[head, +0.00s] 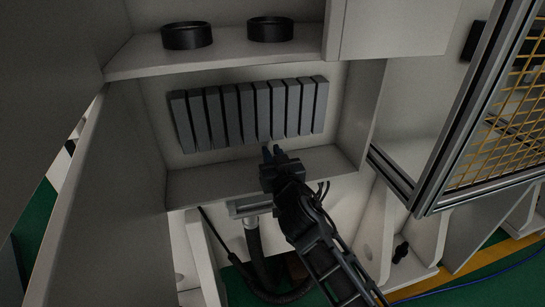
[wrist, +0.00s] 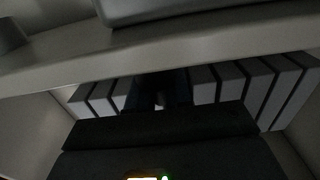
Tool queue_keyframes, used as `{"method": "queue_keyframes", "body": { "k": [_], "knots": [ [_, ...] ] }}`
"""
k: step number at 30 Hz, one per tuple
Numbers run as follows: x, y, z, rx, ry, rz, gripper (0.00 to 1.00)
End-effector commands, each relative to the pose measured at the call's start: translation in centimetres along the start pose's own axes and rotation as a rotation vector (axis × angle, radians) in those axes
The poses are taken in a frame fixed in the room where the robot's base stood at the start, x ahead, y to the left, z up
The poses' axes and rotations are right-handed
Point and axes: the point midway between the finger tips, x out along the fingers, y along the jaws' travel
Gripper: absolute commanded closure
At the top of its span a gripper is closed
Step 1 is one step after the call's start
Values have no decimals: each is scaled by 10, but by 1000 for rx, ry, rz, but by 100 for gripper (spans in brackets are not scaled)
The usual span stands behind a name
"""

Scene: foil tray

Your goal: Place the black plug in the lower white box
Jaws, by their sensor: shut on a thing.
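My gripper (head: 268,152) reaches into the lower white box (head: 205,185), an open-fronted compartment under a white shelf. It is above the box's floor, in front of a row of grey slats (head: 250,110). Its jaws are shut on a small dark thing, taken as the black plug; the dark fingers hide most of it in the head view. In the wrist view the dark fingers (wrist: 160,90) point toward the slats, with a small greyish spot between them. I cannot tell whether the held thing touches the box.
Two black rings (head: 187,36) (head: 270,29) stand on the upper shelf (head: 225,58), whose edge crosses above my gripper. A metal-framed yellow mesh (head: 500,125) is at right. A small black object (head: 401,252) lies low at right. A dark hose (head: 255,250) hangs below the box.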

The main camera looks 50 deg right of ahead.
Motion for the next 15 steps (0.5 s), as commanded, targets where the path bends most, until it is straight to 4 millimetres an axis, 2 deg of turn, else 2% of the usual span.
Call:
{"method": "queue_keyframes", "body": {
  "k": [10, 11, 15],
  "knots": [
    [0, 0, 3, 1, 1, 0, 100],
    [0, 0, 2, 1, 0, 0, 79],
    [0, 0, 2, 1, 0, 0, 65]
  ]
}}
